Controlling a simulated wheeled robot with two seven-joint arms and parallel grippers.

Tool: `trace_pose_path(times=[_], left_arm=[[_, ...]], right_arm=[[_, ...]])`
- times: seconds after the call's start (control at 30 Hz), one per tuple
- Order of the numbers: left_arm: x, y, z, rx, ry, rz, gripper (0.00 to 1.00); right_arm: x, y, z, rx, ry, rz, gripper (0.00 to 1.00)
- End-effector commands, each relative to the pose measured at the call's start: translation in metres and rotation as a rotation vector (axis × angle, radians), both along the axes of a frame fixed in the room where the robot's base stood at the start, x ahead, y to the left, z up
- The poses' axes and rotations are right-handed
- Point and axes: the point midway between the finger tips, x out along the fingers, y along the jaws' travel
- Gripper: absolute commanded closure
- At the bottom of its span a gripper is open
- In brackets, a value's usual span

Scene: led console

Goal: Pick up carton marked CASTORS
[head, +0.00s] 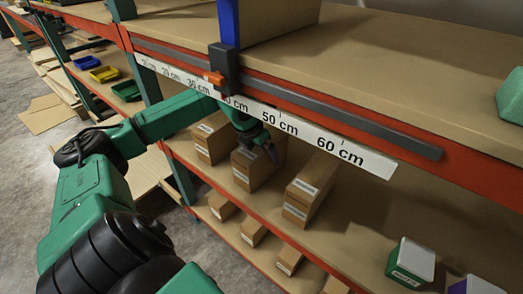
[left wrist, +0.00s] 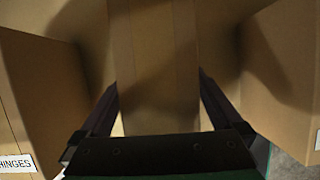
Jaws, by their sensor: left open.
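Three brown cartons stand in a row on the shelf under the ruler: a left one (head: 212,138), a middle one (head: 252,172) and a right one (head: 309,192). Their labels are too small to read in the head view. My left gripper (head: 258,145) is at the middle carton, partly hiding it. In the left wrist view its open fingers straddle a carton (left wrist: 155,60), one on each side. That carton's label does not show, and I cannot tell whether the fingers touch it. A carton marked HINGES (left wrist: 20,100) stands to the left. My right gripper is out of view.
A ruler strip (head: 320,140) with a dark rail runs along the shelf edge above my gripper. An orange-tipped slider (head: 224,70) sits on the rail. Another carton (left wrist: 285,50) stands close on the right in the left wrist view. Smaller cartons (head: 252,231) stand below.

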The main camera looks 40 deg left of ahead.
Motion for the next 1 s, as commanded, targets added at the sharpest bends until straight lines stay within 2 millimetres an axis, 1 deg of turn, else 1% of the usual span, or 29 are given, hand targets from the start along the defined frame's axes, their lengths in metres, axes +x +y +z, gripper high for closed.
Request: trace_pose_path(times=[0.37,0.63,0.67,0.7,0.77,0.8,0.87,0.9,1.0], left_arm=[[0.0001,0.0000,-0.0051,-0.001,0.000,0.000,0.00],[0.0001,0.0000,-0.0049,-0.001,0.000,0.000,0.00],[0.0001,0.0000,-0.0049,-0.001,0.000,0.000,0.08],[0.0001,0.0000,-0.0049,-0.001,0.000,0.000,0.23],[0.0000,0.0000,-0.0050,-0.001,0.000,0.000,0.46],[0.0001,0.0000,-0.0049,-0.001,0.000,0.000,0.61],[0.0001,0.0000,-0.0049,-0.001,0.000,0.000,0.84],[0.0001,0.0000,-0.0049,-0.001,0.000,0.000,0.99],[0.0010,0.0001,-0.0027,-0.001,-0.005,0.000,1.00]], right_arm=[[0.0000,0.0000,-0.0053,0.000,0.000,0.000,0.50],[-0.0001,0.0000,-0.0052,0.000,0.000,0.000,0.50],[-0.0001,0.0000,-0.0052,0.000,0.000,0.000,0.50],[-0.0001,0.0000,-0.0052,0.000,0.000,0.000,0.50],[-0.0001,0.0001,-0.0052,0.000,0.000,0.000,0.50],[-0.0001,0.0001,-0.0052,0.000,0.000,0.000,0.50],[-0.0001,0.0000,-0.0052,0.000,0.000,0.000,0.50],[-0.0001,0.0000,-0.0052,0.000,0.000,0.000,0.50],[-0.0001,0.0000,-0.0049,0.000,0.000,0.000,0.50]])
